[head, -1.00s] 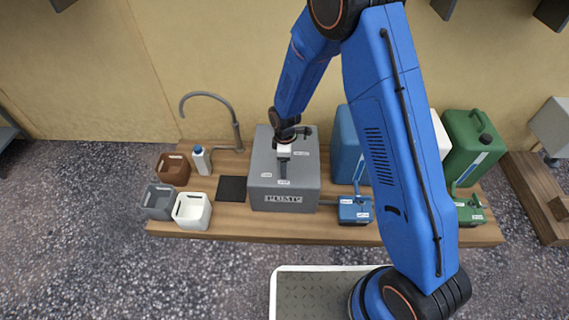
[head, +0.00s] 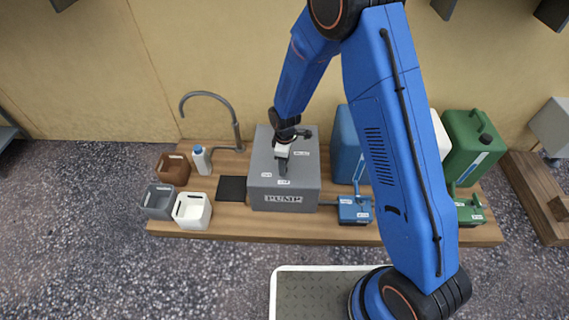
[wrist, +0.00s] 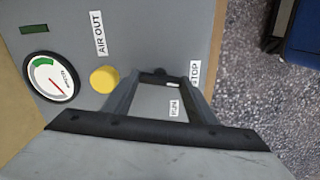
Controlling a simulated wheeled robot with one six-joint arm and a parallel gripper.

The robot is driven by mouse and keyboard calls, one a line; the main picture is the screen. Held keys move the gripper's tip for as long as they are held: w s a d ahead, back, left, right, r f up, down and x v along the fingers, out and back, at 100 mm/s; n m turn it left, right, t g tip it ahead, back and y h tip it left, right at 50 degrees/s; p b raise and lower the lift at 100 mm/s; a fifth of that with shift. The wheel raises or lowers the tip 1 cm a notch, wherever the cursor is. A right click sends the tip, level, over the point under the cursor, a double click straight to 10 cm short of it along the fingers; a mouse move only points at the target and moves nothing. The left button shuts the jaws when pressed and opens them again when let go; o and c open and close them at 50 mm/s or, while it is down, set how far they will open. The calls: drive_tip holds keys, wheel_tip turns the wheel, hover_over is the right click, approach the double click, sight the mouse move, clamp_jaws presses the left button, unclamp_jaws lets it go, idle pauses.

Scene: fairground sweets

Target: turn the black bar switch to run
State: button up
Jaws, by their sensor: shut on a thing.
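The grey pump box (head: 312,194) stands on the wooden bench, with small white labels on its top. My gripper (head: 282,160) reaches down onto the box top and is shut on the black bar switch. In the wrist view, my gripper (wrist: 163,80) shows its two dark fingers closing in around the black bar switch (wrist: 160,73), which is mostly hidden. The run label (wrist: 174,106) shows between the fingers, and the stop label (wrist: 195,72) lies just beyond the right finger. I cannot tell exactly which label the bar points at.
The wrist view shows a gauge (wrist: 49,79) and a yellow button (wrist: 104,79) beside an air out label (wrist: 101,33). A curved tap (head: 211,97), a bottle (head: 202,160) and several small tubs stand left of the box. Blue (head: 347,145) and green (head: 470,145) canisters stand right.

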drive_tip(key=m, duration=1.1)
drive_tip(key=shift+m, duration=0.4)
idle(0.3)
drive_tip(key=o, duration=1.1)
drive_tip(key=shift+c, duration=0.2)
wheel_tip(320, 180, up, 17)
drive_tip(key=shift+r, duration=0.2)
drive_tip(key=shift+d, duration=0.1)
